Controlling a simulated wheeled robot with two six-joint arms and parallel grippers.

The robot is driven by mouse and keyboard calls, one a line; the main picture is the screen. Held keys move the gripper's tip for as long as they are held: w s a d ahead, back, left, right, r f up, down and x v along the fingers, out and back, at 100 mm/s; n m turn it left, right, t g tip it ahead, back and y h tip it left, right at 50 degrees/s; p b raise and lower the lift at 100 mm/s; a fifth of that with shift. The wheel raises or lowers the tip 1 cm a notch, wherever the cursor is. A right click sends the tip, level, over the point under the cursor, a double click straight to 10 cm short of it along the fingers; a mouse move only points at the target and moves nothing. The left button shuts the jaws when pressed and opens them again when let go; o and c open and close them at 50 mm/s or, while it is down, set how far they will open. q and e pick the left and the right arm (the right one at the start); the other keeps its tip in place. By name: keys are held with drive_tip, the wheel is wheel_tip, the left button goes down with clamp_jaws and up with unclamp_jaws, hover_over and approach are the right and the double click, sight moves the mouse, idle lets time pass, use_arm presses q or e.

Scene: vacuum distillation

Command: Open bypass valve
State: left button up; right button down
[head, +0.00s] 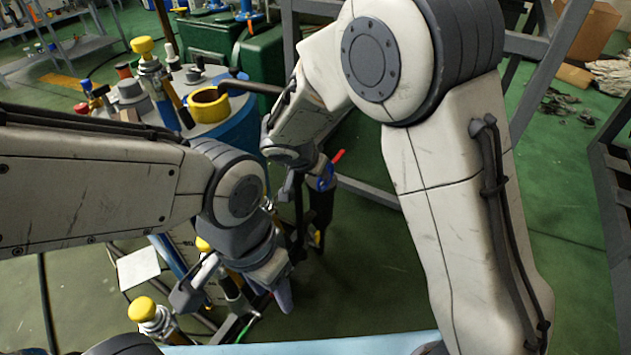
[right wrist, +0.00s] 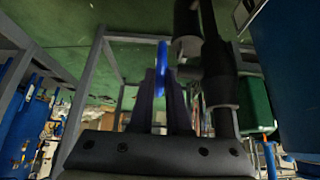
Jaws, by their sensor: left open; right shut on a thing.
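A blue valve handle (right wrist: 162,66) stands between the fingers of my right gripper (right wrist: 164,98) in the right wrist view, and the fingers are shut on it. In the head view the blue handle (head: 325,183) shows at the tips of my right gripper (head: 307,184), on a dark vertical pipe (right wrist: 215,60). A red lever (head: 338,157) sits just above it. Whether the blue handle is the bypass valve's cannot be told for sure. My left gripper (head: 236,295) is open and empty, low at the left, above yellow-capped fittings. The valve body is partly hidden by my right arm.
A blue vessel (head: 228,132) with a yellow ring and several yellow-capped fittings stands behind my left arm. Grey frame bars (head: 365,190) run behind the right gripper. Green tanks (head: 262,65) stand at the back. The green floor (head: 570,190) at the right is mostly clear.

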drive_tip(key=shift+w+a+r, duration=0.1)
drive_tip(key=shift+a+r, duration=0.05)
idle(0.4)
drive_tip(key=c, duration=0.9)
unclamp_jaws()
drive_tip(key=p+v, duration=0.1)
drive_tip(key=v, duration=0.9)
drive_tip(key=shift+s+r, duration=0.1)
drive_tip(key=shift+s, duration=0.15)
